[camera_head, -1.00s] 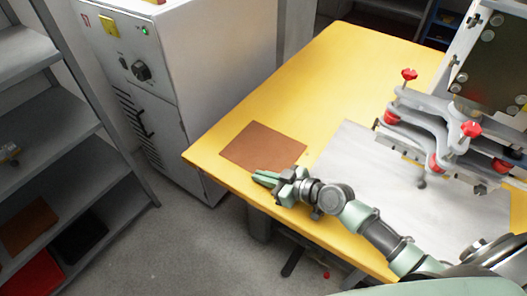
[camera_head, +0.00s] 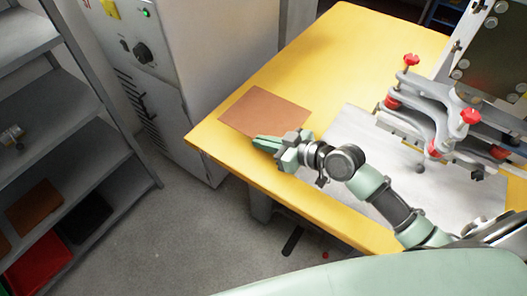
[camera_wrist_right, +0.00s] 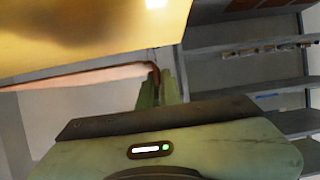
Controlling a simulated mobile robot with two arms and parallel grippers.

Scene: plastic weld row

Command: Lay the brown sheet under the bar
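The brown sheet (camera_head: 262,110) is over the left part of the yellow table (camera_head: 320,50). My right gripper (camera_head: 262,142) is at its near edge, with the fingers closed on it. In the right wrist view the sheet shows edge-on as a thin strip (camera_wrist_right: 90,74) running to the fingers (camera_wrist_right: 157,88), with a gap between it and the yellow surface. The grey bar assembly (camera_head: 440,118) with red knobs stands over a pale plate (camera_head: 345,140) at the right, away from the sheet. My left gripper is not in view.
A grey cabinet (camera_head: 185,60) with a dial stands behind the table's left side. A shelf rack (camera_head: 60,125) at the left holds brown, black and red sheets. The yellow tabletop behind the brown sheet is clear.

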